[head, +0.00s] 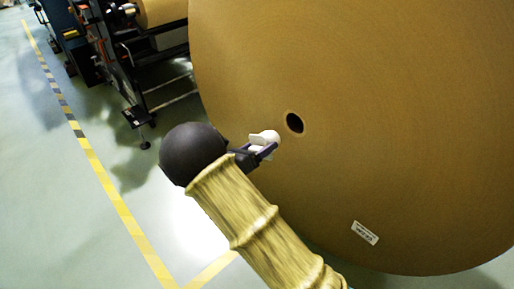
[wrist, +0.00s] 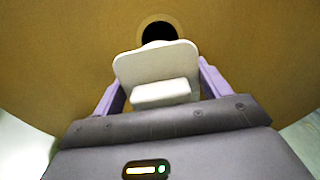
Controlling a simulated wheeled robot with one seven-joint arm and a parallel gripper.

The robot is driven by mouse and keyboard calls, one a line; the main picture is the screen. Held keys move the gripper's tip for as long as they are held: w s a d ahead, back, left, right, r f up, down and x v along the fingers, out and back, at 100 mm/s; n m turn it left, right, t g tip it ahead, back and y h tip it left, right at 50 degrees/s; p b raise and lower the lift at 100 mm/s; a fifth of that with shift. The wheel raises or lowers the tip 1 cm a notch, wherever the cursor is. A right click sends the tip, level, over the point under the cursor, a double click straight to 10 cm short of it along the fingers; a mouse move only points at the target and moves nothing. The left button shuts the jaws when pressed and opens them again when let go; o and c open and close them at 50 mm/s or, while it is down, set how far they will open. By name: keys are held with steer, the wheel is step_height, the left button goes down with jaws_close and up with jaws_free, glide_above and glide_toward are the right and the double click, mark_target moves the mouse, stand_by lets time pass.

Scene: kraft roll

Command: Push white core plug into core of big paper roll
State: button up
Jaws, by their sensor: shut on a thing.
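The big paper roll (head: 400,120) stands with its flat brown end facing me. Its core (head: 294,123) is a dark round hole in that end. The core also shows in the wrist view (wrist: 159,32), straight beyond the plug. My gripper (head: 264,148) is shut on the white core plug (head: 262,138), held by its rear part. In the wrist view the plug (wrist: 156,64) sits between my purple fingers, its flange hiding most of its nose and overlapping the lower edge of the hole. In the head view the plug is left of and slightly below the core, outside it.
A white label (head: 365,233) is on the roll's lower face. A dark machine (head: 125,55) with a smaller brown roll (head: 162,12) stands at the back left. Yellow floor tape (head: 110,190) runs along the left, with open floor around it.

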mark_target(273, 137)
steer(key=shift+p+x, duration=0.75)
steer(key=shift+x, duration=2.35)
steer(key=shift+a+b, duration=0.15)
steer(key=shift+b, duration=0.65)
steer(key=shift+b+x, duration=1.75)
steer(key=shift+x, duration=1.25)
steer(key=shift+w, duration=0.1)
steer(key=shift+w, duration=0.1)
steer(key=shift+d+b, duration=0.3)
steer(key=shift+d, duration=0.2)
steer(key=shift+w, duration=0.1)
steer(key=shift+w, duration=0.1)
steer(key=shift+w+d+r, duration=0.1)
steer(key=shift+d+r, duration=0.05)
steer(key=shift+r, duration=0.05)
